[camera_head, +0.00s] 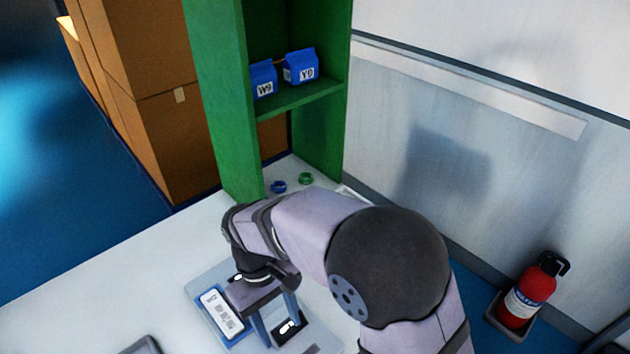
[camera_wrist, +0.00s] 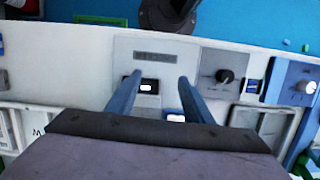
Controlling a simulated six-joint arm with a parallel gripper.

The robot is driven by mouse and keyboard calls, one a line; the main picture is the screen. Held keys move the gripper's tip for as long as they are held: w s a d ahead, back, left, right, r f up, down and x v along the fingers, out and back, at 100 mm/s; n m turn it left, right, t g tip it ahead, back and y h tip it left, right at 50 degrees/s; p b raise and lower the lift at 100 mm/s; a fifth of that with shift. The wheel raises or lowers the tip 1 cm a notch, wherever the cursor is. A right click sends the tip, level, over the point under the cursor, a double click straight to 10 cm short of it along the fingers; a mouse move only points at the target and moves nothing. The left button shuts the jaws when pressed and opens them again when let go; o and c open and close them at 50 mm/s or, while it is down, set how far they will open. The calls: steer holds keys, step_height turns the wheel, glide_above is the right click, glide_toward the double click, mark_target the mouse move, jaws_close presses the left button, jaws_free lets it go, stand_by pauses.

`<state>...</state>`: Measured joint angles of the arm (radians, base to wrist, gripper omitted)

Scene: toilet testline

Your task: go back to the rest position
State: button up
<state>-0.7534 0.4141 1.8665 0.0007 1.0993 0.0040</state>
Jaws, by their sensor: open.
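My gripper (camera_head: 277,326) is low over the grey test panel (camera_head: 200,282) on the white table in the head view. In the wrist view my gripper (camera_wrist: 159,78) has its two fingers apart, with nothing held between them. A small black switch with a white light (camera_wrist: 148,87) shows between the fingers, nearer the left one. I cannot tell whether a finger touches the panel. My arm hides part of the table and panel in the head view.
A green shelf (camera_head: 222,90) holds two blue cartons (camera_head: 301,67). Blue (camera_head: 278,187) and green rings (camera_head: 305,179) lie at its foot. A labelled blue-edged device (camera_head: 221,312) sits beside my gripper. A knob (camera_wrist: 225,76) and blue box (camera_wrist: 290,78) are to the right. A fire extinguisher (camera_head: 528,292) stands right.

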steer(key=s+d+m+t+y, duration=0.2)
steer(key=d+m, duration=0.6)
steer(key=d, duration=1.5)
steer(key=shift+s+d+m, duration=0.3)
steer(key=shift+s+d, duration=0.05)
steer(key=shift+s, duration=0.25)
step_height(320, 180, down, 17)
steer(key=b, duration=1.6)
steer(key=shift+r+b, duration=0.2)
steer(key=shift+b, duration=0.1)
